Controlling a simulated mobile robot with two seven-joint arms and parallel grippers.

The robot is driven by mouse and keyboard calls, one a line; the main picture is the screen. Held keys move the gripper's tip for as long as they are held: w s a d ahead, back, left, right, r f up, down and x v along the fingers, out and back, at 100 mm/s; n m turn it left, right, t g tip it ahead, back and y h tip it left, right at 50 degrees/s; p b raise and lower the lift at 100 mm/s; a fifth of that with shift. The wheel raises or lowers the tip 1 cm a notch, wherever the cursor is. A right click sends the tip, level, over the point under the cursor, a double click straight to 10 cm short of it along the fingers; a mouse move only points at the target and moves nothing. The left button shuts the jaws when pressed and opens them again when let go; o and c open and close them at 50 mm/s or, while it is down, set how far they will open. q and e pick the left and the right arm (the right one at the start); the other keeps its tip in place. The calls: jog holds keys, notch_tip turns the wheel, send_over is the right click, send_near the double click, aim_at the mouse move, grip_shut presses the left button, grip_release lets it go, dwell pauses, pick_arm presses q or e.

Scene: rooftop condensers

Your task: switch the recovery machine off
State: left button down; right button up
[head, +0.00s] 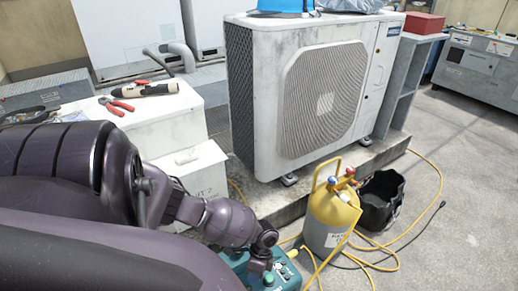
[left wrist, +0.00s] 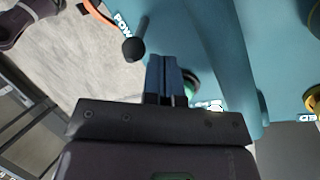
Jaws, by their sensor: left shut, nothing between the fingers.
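The teal recovery machine (head: 288,278) stands on the floor at the bottom of the head view, partly hidden by my left arm. Its teal panel (left wrist: 225,45) fills the upper right of the left wrist view. A black ball-ended lever (left wrist: 133,49) sticks out beside a partly hidden label starting "POW". A green round part (left wrist: 191,85) shows just right of my fingers. My left gripper (left wrist: 164,72) is shut and empty, close over the panel, with the lever to the upper left of its fingertips. In the head view its fingers are hard to make out. My right gripper is not in view.
A yellow cylinder (head: 333,216) with valves and a black bucket (head: 380,200) stand right of the machine. Yellow hoses (head: 437,180) loop over the floor. A large condenser (head: 310,95) stands behind. Red-handled pliers (head: 117,106) lie on a white box.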

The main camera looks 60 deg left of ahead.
pick_arm(q)
jog(key=shift+s+f, duration=0.1)
jog(key=shift+f, duration=0.1)
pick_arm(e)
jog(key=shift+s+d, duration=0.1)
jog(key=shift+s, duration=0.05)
pick_arm(q)
jog(key=shift+d+r+t+p, duration=0.1)
jog(key=shift+r+t+p, duration=0.1)
jog(key=shift+t+p, duration=0.1)
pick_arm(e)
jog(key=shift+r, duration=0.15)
